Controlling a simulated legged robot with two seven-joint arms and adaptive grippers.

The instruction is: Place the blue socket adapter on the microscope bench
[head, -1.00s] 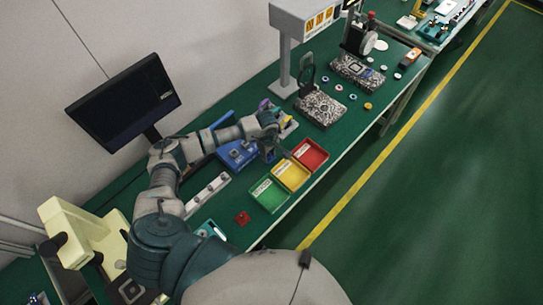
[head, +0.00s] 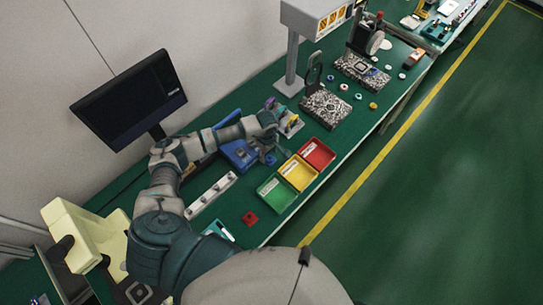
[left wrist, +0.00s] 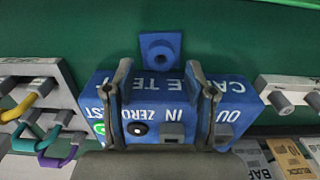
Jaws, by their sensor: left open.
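The blue socket adapter (left wrist: 160,48) is a small blue square with a round hole, in the left wrist view at the upper middle. It sits just beyond a blue cable-test box (left wrist: 160,110). My left gripper (left wrist: 158,68) is open and empty. Its two fingers reach over the box, with their tips to either side of the adapter's near edge. In the head view my left gripper (head: 268,153) is over the green bench and hides the adapter. A cream device (head: 85,235) like a microscope stands at the lower left. My right gripper is not in view.
Green (head: 276,195), yellow (head: 298,173) and red (head: 318,154) bins line the bench's front edge. A rack with coloured cables (left wrist: 40,110) is left of the box in the wrist view. A grey strip with pegs (left wrist: 290,92) is on its right. A monitor (head: 130,100) stands behind.

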